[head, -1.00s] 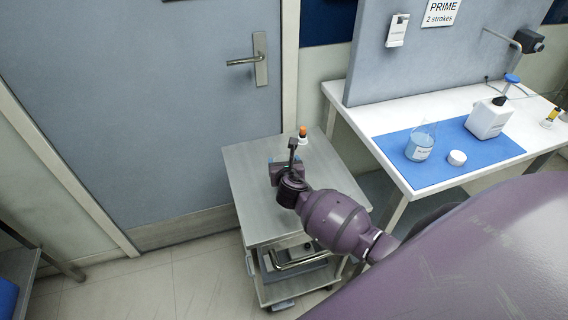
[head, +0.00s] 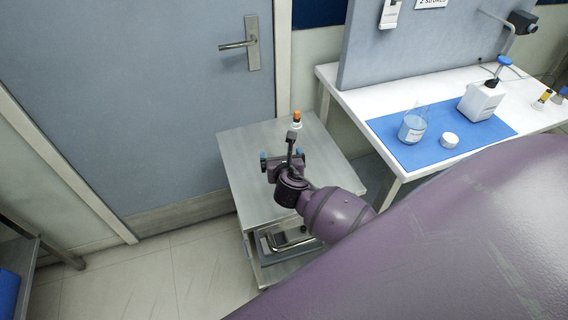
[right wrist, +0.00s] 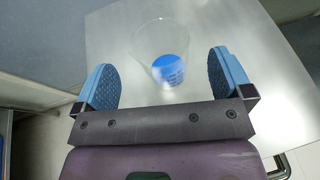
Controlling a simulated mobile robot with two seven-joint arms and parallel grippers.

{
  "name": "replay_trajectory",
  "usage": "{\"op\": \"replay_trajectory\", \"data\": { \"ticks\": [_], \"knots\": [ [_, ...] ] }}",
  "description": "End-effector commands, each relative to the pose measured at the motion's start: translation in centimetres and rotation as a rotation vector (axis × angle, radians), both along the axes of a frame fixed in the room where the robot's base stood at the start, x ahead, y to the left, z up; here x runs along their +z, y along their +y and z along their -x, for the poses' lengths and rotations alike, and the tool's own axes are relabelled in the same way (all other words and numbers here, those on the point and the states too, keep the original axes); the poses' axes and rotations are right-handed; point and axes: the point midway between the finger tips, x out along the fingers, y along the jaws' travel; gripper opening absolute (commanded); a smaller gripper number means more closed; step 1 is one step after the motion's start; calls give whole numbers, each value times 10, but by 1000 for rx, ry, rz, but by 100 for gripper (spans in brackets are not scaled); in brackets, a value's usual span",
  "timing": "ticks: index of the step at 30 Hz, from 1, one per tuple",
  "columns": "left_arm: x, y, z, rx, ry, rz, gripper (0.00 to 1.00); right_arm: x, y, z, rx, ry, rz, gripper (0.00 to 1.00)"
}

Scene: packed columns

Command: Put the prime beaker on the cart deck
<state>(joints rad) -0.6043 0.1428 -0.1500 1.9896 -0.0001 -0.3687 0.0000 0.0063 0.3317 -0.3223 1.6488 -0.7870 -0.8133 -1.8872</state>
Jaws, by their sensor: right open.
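A clear glass beaker with a blue label (right wrist: 170,68) is on the metal cart deck (right wrist: 215,30) in the right wrist view. Its label text is too blurred to read. My right gripper (right wrist: 163,88) is open, with one blue finger pad on each side of the beaker and a gap to each. In the head view my right gripper (head: 283,157) is low over the cart deck (head: 240,150), and I cannot make out this beaker there. My left gripper is not in view.
A door (head: 150,100) is behind the cart.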

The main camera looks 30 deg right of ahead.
Motion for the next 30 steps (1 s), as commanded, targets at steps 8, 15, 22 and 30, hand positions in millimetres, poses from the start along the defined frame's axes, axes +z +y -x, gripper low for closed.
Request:
{"op": "replay_trajectory", "data": {
  "ticks": [8, 15, 22, 30],
  "knots": [
    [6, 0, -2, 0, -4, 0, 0, 15, 17, 38, 1, 0, 1, 98],
    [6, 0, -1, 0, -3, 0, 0, 16, 23, 52, -9, -5, -44, 98],
    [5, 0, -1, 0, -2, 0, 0, -12, 31, 85, -129, -71, -513, 98],
    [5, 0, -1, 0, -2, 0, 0, -40, 43, 139, -441, -203, -1289, 98]
  ]
}}
